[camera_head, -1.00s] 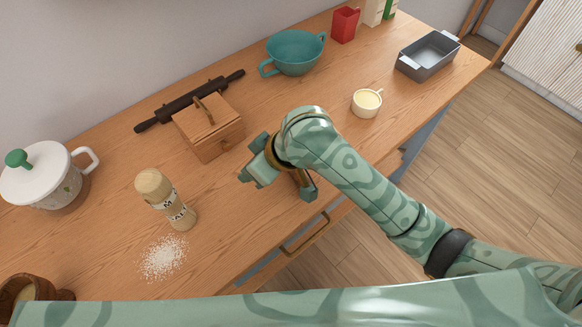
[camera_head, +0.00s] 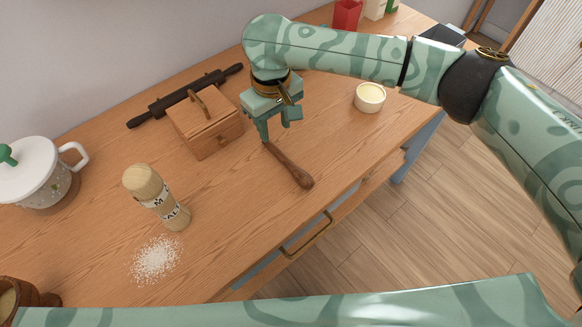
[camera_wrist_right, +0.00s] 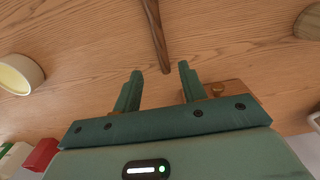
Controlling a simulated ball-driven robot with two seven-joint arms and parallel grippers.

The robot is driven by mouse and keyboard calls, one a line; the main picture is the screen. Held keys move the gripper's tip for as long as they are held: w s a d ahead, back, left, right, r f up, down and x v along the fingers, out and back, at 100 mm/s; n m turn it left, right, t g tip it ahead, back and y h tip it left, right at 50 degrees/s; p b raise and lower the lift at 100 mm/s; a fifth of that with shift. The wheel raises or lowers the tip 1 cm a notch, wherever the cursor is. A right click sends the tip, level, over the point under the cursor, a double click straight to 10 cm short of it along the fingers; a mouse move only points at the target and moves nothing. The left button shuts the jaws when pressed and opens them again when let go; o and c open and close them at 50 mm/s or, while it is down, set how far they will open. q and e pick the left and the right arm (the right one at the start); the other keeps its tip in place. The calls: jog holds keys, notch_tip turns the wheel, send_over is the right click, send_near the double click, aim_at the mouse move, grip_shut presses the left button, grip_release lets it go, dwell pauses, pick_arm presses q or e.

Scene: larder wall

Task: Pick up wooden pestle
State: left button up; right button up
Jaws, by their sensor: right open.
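The wooden pestle (camera_head: 291,167), dark brown with a thicker near end, lies on the wooden counter (camera_head: 235,215). My right gripper (camera_head: 277,131) points down over the pestle's thin far end, which it partly hides. In the right wrist view, the pestle (camera_wrist_right: 157,35) comes down from the top edge, and its tip appears between the fingertips of the open, empty right gripper (camera_wrist_right: 161,70). I cannot tell exactly how high the fingers are above it. My left gripper is out of view.
A wooden box (camera_head: 207,133) stands just left of the right gripper, with a dark rolling pin (camera_head: 180,98) behind it. A small cream cup (camera_head: 369,98) is to the right.

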aim_at(277, 150)
notch_tip(277, 150, down, 3)
jog(key=shift+r+b, duration=0.1)
jog(key=shift+b, duration=0.25)
jog(key=f+b, duration=0.3)
jog(key=f, duration=0.2)
jog(key=shift+s+f, duration=0.1)
jog(key=shift+s, duration=0.1)
jog(key=shift+r, duration=0.2)
grip_shut()
